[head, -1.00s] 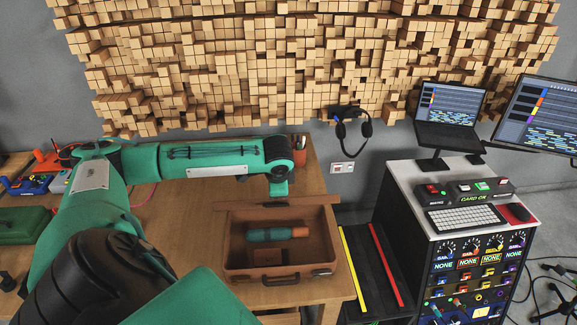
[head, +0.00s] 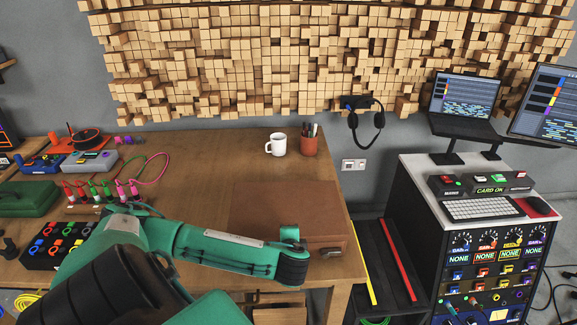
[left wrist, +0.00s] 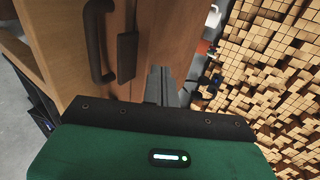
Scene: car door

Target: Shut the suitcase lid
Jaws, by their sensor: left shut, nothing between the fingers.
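The brown suitcase (head: 262,205) lies on the wooden table, at its right front. Its lid looks down flat over the body, and the inside is hidden. My left arm crosses its front edge, so I cannot tell whether the front seam is fully closed. My left gripper (head: 290,234) is at the suitcase's front right part, shut and empty; its fingertips are hard to make out. In the left wrist view, the suitcase's dark handle (left wrist: 98,40) and a dark latch (left wrist: 127,57) are close to the gripper. My right gripper is not in view.
A white mug (head: 277,144) and a pen pot (head: 309,145) stand behind the suitcase. Cables, a button box (head: 58,243) and small devices fill the left of the table. A dark rack (head: 385,265) and a control console (head: 480,215) stand to the right. The table's middle is clear.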

